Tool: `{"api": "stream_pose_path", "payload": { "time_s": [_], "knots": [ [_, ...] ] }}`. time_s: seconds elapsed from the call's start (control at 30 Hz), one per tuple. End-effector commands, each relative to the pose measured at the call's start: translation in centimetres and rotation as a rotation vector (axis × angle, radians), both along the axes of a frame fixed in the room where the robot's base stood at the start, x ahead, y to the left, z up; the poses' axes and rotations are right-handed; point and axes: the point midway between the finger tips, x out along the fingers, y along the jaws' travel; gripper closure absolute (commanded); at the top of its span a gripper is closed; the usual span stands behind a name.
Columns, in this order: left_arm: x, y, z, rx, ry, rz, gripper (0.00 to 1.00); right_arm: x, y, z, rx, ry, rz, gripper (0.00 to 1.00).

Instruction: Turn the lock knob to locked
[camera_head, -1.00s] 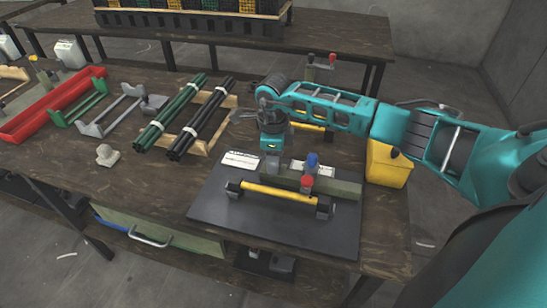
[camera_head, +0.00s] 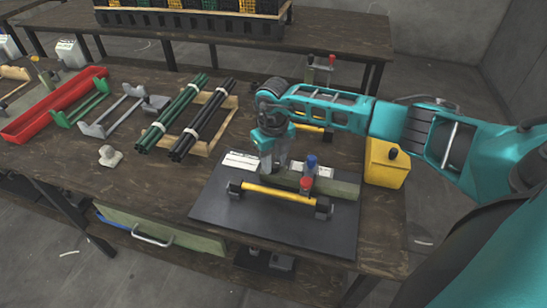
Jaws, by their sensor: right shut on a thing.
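A press fixture stands on a dark grey plate (camera_head: 230,222) at the front right of the table. It has a yellow bar handle (camera_head: 278,193) with black ends, a green-grey beam (camera_head: 345,188) behind it, a red knob (camera_head: 306,184) and a blue-topped post (camera_head: 311,162). My right gripper (camera_head: 274,170) reaches down at the left end of the beam, left of the blue post, behind the yellow bar. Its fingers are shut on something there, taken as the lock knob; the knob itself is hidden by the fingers. My left gripper is not in view.
A white label (camera_head: 241,161) lies left of my gripper. A yellow container (camera_head: 386,164) stands right of the plate, under my right arm. Another yellow-barred fixture (camera_head: 308,127) stands behind. Black rods (camera_head: 203,120), green rods (camera_head: 172,113) and a red tray (camera_head: 50,108) lie left.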

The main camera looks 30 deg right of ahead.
Motion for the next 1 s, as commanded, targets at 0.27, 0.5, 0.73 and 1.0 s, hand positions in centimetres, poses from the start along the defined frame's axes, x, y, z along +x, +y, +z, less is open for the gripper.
{"api": "stream_pose_path", "payload": {
  "time_s": [0.27,0.5,0.73,1.0],
  "knots": [
    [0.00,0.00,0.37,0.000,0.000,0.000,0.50,0.01,-0.06,0.09,-0.001,0.000,-0.101,0.96],
    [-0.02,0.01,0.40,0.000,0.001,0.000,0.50,0.02,-0.06,0.06,-0.001,0.000,-0.126,0.96],
    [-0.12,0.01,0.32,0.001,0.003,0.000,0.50,0.03,-0.06,0.05,-0.001,-0.001,-0.127,0.96],
    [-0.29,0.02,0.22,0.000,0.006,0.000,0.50,0.02,-0.05,0.04,0.000,-0.001,-0.126,0.48]
  ]
}}
